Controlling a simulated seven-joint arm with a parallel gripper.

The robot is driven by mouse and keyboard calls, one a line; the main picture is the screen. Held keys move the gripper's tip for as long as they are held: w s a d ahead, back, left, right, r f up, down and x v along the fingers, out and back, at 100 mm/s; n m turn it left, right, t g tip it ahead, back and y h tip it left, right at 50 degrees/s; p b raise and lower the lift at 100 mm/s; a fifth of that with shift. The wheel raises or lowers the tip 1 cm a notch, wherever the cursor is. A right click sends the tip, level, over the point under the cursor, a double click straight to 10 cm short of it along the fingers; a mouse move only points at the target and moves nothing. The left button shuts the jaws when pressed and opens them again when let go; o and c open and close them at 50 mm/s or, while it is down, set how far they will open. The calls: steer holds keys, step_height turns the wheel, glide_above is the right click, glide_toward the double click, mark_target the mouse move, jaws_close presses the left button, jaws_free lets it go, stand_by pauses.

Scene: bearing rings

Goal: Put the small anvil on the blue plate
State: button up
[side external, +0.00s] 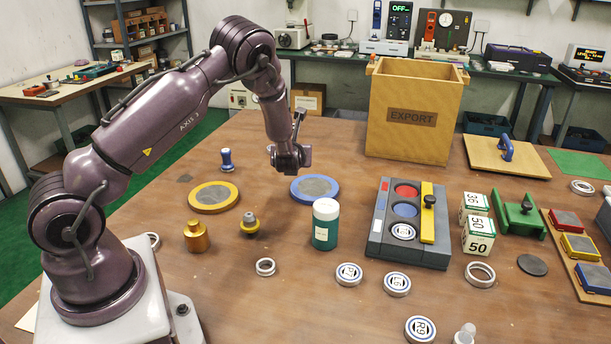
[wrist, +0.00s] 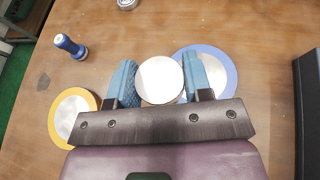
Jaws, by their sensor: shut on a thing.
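My gripper (side external: 289,164) hangs above the table, just left of and above the blue plate in the side view. In the wrist view my gripper (wrist: 163,82) has its two blue-grey fingers closed on a round, silvery-topped piece (wrist: 159,77), which I take to be the small anvil. Its lower part is hidden in the wrist view, and I cannot make it out clearly in the side view. The blue plate (side external: 300,197), a blue-rimmed disc with a grey centre, lies flat on the table. In the wrist view the blue plate (wrist: 230,70) is partly covered by the right finger.
A yellow plate (side external: 195,207) lies left of the blue one. A blue knobbed piece (side external: 226,160) stands behind it. The EXPORT box (side external: 412,140) is behind right.

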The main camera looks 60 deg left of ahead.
glide_above(305, 185)
step_height(305, 185, down, 6)
steer(key=shift+a, duration=0.1)
steer(key=shift+f, duration=1.6)
steer(key=o, duration=1.1)
steer(key=shift+f, duration=0.2)
